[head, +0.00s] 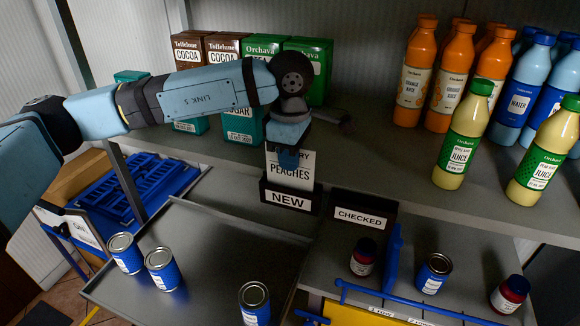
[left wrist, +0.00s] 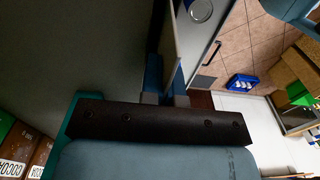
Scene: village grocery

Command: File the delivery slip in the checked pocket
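The delivery slip (head: 290,172), a white card reading PEACHES, stands upright at the shelf's front edge. My left gripper (head: 289,156) is over its top edge, hiding part of the upper text. In the left wrist view the slip (left wrist: 172,50) shows nearly edge-on between the two blue fingers (left wrist: 166,92), which are shut on it. Its lower edge meets the black pocket labelled NEW (head: 290,199); I cannot tell how deep it sits. The black pocket labelled CHECKED (head: 360,216) is just to the right, with no slip showing. My right gripper is not in view.
Cocoa boxes (head: 222,48), orange juice bottles (head: 450,80), green-capped juice bottles (head: 463,140) and water bottles (head: 525,85) stand on the upper shelf (head: 400,150). Blue cans (head: 162,268) and dark jars (head: 364,257) stand below. A blue divider (head: 393,262) rises under the CHECKED pocket.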

